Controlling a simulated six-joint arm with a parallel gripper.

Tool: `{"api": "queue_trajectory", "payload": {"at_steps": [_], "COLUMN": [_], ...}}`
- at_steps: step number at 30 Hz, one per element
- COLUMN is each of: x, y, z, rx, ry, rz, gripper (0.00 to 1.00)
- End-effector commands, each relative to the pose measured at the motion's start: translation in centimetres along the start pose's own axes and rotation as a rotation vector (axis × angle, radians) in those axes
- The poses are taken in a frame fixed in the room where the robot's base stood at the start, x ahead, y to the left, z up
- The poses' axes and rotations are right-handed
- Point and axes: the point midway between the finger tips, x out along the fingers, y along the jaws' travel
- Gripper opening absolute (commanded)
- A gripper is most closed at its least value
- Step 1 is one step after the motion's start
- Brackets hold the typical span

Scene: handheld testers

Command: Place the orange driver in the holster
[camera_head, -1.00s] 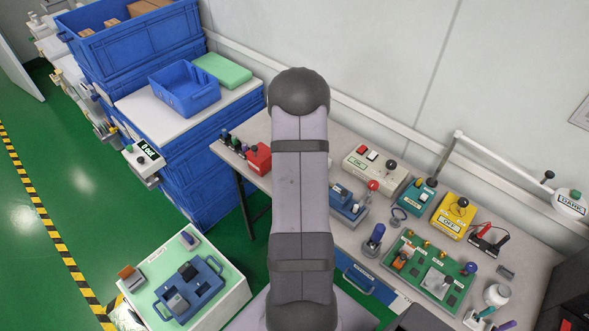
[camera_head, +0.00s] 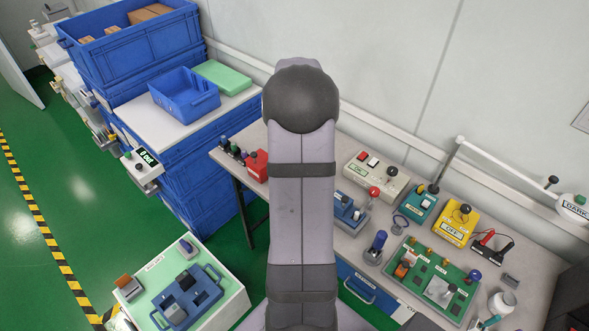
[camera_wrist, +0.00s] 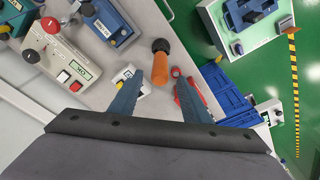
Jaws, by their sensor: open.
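The orange driver (camera_wrist: 160,67), with a black end, shows in the wrist view just beyond the fingertips, about midway between them. My gripper (camera_wrist: 158,82) is open with nothing between its fingers; the driver is apart from both tips. In the head view my arm hides the driver and the gripper.
Near the driver in the wrist view are a small white device (camera_wrist: 129,80), a red block (camera_wrist: 190,98), the OK box (camera_wrist: 55,56) and a blue device (camera_wrist: 106,22). The head view shows a green board (camera_head: 437,277), a yellow box (camera_head: 455,226) and stacked blue crates (camera_head: 133,50).

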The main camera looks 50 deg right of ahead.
Motion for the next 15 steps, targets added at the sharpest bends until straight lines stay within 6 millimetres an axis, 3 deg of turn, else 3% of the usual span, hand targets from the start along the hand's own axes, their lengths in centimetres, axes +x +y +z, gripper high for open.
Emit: {"api": "queue_trajectory", "payload": {"at_steps": [6, 15], "x": [-2.3, -2.9], "y": [0.0, 0.0], "z": [-0.1, 0.0], "rx": [0.0, 0.0], "ry": [0.002, 0.0], "rz": [0.0, 0.0], "gripper": [0.43, 0.43]}}
